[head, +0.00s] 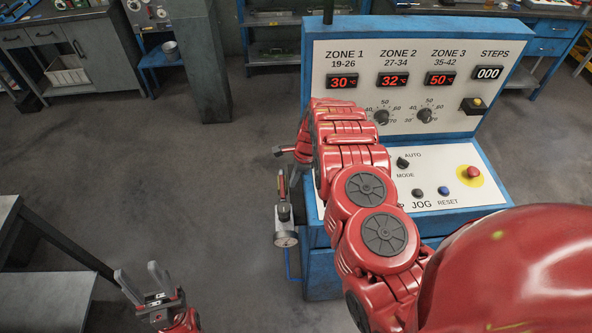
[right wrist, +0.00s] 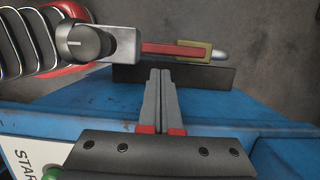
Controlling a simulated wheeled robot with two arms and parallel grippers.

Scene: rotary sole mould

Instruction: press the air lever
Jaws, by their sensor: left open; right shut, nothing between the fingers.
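The air lever (right wrist: 162,48), a red bar with a yellowish section and a silver tip, runs across the top of the right wrist view from a grey mount with a dark knob. In the head view, the red lever (head: 282,183) appears at the console's left side, above a round gauge (head: 286,239). My right gripper (right wrist: 161,72) is shut and empty. Its fingertips appear just below the lever, over a black plate; I cannot tell whether they touch anything. My own arm mostly hides it in the head view. My left gripper (head: 142,276) is open and empty, low at the left.
The blue console (head: 430,228) has a white panel with zone displays, dials and a red stop button (head: 473,172). A grey table (head: 45,300) stands at the lower left. Benches stand at the back. The floor left of the console is clear.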

